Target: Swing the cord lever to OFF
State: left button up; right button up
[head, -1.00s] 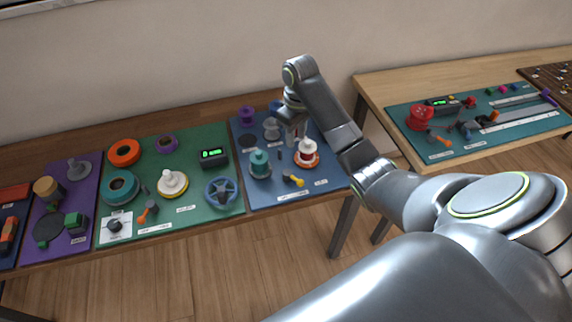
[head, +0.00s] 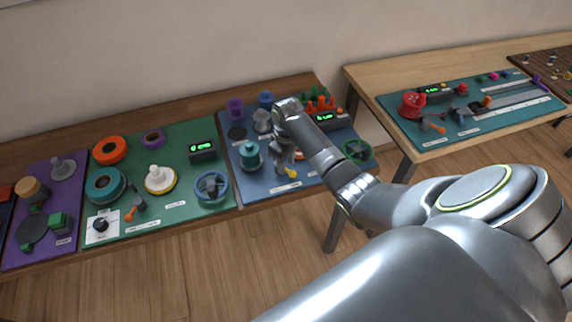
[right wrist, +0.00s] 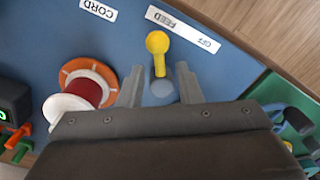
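The cord lever is a short stick with a yellow knob (right wrist: 158,43) on a round grey-blue base, on the blue board (head: 262,184). Its knob points toward a white label (right wrist: 182,30) reading OFF and FEED, upside down in the right wrist view. In the head view the yellow knob (head: 291,173) shows just below my right gripper (head: 285,160), partly hidden by it. In the right wrist view my right gripper (right wrist: 160,85) is open, one finger on each side of the lever. Whether a finger touches it I cannot tell. My left gripper is not in view.
A red cord spool on an orange ring (right wrist: 98,76) stands close beside the left finger in the right wrist view. A teal spool (head: 250,156) stands left of the gripper. The green board (head: 180,212) with a blue handwheel (head: 212,187) lies further left.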

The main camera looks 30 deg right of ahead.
jog(key=shift+f, duration=0.9)
grip_shut()
